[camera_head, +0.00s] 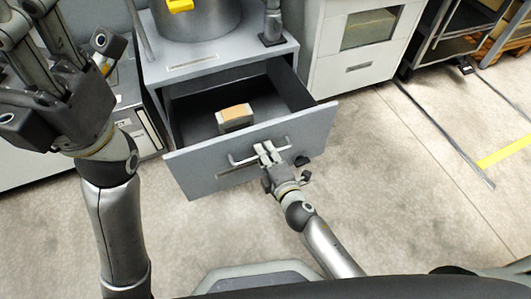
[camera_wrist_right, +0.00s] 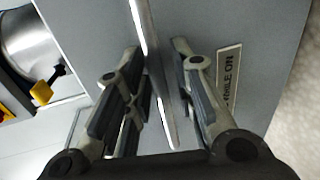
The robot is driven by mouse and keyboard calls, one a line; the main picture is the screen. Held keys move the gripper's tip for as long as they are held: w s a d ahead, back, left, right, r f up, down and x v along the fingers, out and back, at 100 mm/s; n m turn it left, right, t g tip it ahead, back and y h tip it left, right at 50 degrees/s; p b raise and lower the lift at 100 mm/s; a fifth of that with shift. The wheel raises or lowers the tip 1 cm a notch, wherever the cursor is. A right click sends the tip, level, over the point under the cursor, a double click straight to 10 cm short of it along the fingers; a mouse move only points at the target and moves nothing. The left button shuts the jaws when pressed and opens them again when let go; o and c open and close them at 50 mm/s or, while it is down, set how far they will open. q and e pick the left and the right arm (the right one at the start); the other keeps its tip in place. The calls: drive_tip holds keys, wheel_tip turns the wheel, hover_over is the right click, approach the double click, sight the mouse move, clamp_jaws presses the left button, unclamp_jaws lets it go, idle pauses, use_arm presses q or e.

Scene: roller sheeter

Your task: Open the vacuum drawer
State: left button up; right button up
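The grey vacuum drawer (camera_head: 203,169) stands pulled out from the grey cabinet in the head view, its inside showing. A small box with a tan top (camera_head: 235,117) is in it. The drawer's bar handle (camera_head: 241,161) runs along the front. In the right wrist view the handle (camera_wrist_right: 140,25) passes between the fingers of my right gripper (camera_wrist_right: 157,47), which stand apart with a gap visible on the right side. My left gripper (camera_head: 60,50) is raised at upper left, fingers spread, empty and away from the drawer.
A metal cylindrical vessel (camera_head: 197,18) stands on the cabinet top (camera_head: 190,60). A light cabinet with a window (camera_head: 358,70) is to the right of the drawer. Shelving (camera_head: 447,45) is at upper right. The concrete floor (camera_head: 405,190) right of the drawer is clear.

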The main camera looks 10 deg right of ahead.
idle(0.3)
drive_tip(key=v, duration=1.2)
idle(0.3)
